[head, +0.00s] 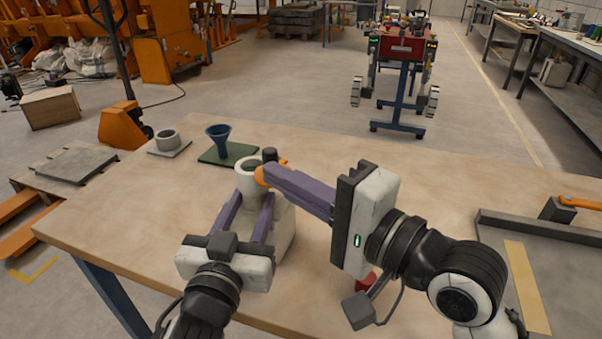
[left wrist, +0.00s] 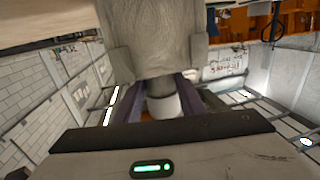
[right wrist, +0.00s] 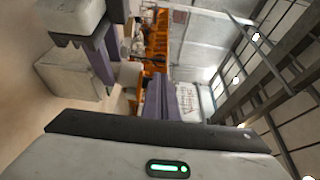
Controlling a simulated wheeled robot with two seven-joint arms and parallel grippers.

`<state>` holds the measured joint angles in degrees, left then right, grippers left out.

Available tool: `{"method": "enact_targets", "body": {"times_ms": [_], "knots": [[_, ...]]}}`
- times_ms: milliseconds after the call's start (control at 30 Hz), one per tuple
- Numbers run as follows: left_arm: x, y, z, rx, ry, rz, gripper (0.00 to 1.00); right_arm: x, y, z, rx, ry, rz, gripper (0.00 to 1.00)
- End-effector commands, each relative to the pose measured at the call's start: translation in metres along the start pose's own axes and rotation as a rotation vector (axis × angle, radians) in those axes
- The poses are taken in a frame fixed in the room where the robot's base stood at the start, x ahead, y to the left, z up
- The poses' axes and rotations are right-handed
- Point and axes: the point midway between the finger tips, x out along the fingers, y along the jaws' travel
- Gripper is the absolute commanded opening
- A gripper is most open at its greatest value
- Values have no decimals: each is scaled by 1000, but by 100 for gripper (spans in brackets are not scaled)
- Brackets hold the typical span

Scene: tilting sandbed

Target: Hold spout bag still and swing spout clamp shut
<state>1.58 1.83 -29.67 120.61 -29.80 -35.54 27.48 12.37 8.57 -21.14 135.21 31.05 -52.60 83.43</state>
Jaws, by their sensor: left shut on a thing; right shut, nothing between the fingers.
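The cream spout bag (head: 285,228) stands upright on the table with its pale round spout (head: 247,172) on top. It also shows in the left wrist view (left wrist: 158,45). My left gripper (head: 250,203) is shut on the bag just below the spout, one purple finger on each side. An orange part (head: 262,177), seemingly the spout clamp's lever, is at the spout's right side, with a black knob (head: 270,154) behind it. My right gripper (head: 270,175) is shut and empty, its tips at the orange part; I cannot tell whether they touch. The clamp is mostly hidden.
A blue funnel (head: 218,140) stands on a green mat behind the spout. A grey ring (head: 167,139) sits on a plate at the back left. A red object (head: 366,283) is partly hidden under my right arm. A grey tray (head: 520,232) lies at right.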

Motion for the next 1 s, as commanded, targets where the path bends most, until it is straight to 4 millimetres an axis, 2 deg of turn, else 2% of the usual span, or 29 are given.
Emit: {"method": "enact_targets", "body": {"times_ms": [300,1000], "knots": [[0,-1,-1,1,3,-2,0,10,0,11,2,94,-2,0],[0,-1,-1,1,3,-2,0,11,0,12,0,134,-1,0]]}}
